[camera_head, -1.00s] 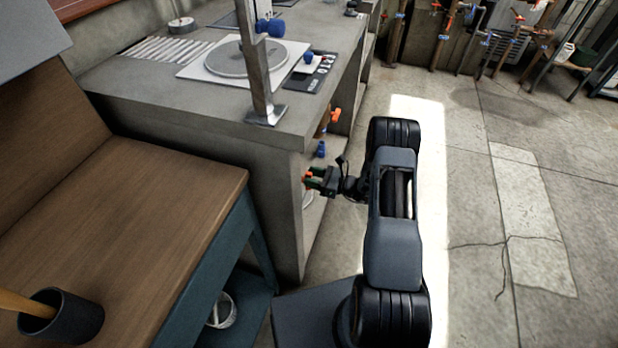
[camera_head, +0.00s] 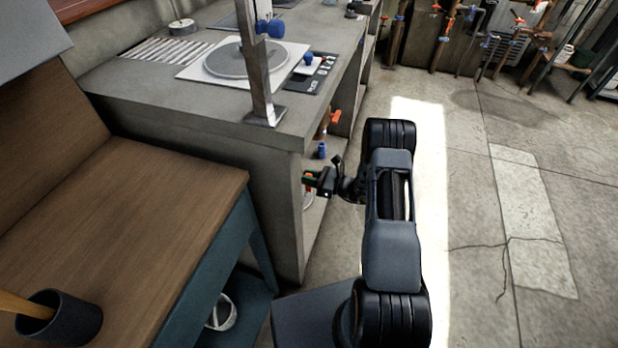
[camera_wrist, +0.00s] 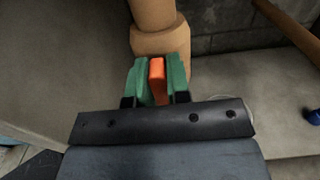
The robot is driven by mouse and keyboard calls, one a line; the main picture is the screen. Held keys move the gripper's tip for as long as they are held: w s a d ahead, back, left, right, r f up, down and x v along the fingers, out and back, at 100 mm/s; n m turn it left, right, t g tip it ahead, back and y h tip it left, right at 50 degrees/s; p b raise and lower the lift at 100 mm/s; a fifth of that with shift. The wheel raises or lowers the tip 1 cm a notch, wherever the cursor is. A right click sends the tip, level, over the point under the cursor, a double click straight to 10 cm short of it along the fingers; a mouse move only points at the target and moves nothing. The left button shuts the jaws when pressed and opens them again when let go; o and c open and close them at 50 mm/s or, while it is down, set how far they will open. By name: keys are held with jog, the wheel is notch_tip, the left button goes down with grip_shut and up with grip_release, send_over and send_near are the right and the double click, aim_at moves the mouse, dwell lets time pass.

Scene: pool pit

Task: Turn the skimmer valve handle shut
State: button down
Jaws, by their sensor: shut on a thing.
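The orange valve handle (camera_wrist: 157,82) stands between the green fingers of my gripper (camera_wrist: 160,76) in the wrist view, just in front of a tan pipe fitting (camera_wrist: 160,40). My gripper is shut on the handle, one finger on each side. In the head view my gripper (camera_head: 311,180) reaches left into the open end of the grey counter. The held handle is mostly hidden there by the fingers.
Another orange handle (camera_head: 334,117) and a blue knob (camera_head: 321,150) sit above my gripper. The grey counter (camera_head: 200,130) and wooden bench (camera_head: 130,200) stand to the left. Open concrete floor (camera_head: 490,220) lies to the right.

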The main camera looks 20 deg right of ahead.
jog(key=shift+m, duration=0.3)
jog(key=shift+w+d+f+m+p, duration=0.3)
jog(key=shift+f+m, duration=0.2)
jog(key=shift+m, duration=2.35)
jog(key=shift+w+d+f+m+p, duration=0.2)
jog(key=shift+w+f+m+p, duration=0.3)
jog(key=shift+m, duration=2.4)
jog(key=shift+w+d+f+m+p, duration=0.3)
jog(key=shift+f+m, duration=0.2)
jog(key=shift+m, duration=2.35)
jog(key=c, duration=1.1)
grip_release()
